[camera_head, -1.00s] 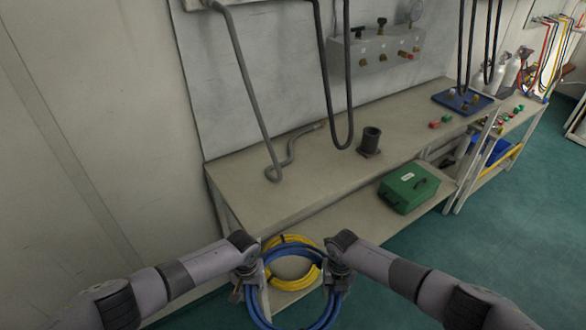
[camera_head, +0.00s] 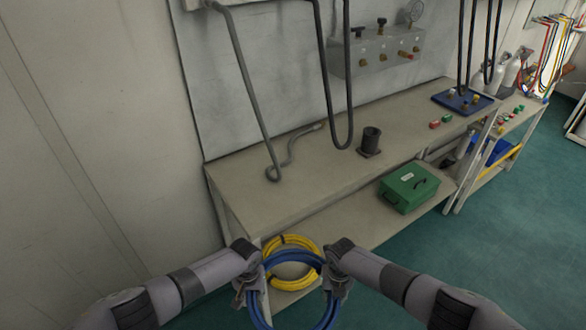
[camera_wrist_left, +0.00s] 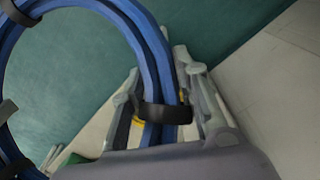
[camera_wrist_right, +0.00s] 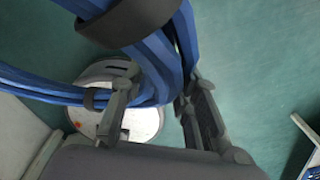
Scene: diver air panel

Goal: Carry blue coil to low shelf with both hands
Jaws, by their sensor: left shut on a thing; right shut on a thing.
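The blue coil (camera_head: 292,258) is a ring of blue hose with dark ties, held at the bottom centre of the head view in front of the shelf. My left gripper (camera_head: 250,288) is shut on its left side; the left wrist view shows the hose (camera_wrist_left: 155,75) between the fingers beside a dark tie. My right gripper (camera_head: 337,285) is shut on its right side; the right wrist view shows the hose (camera_wrist_right: 165,60) between the fingers. The low shelf (camera_head: 340,218) runs under the bench. The coil's lower part is cut off by the frame edge.
A yellow coil (camera_head: 290,282) lies on the low shelf's near end, behind the blue coil. A green case (camera_head: 408,187) stands farther right on that shelf, with bare shelf between them. The bench top (camera_head: 250,195) above holds a dark cylindrical holder (camera_head: 370,140). Green floor (camera_head: 450,240) is open at right.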

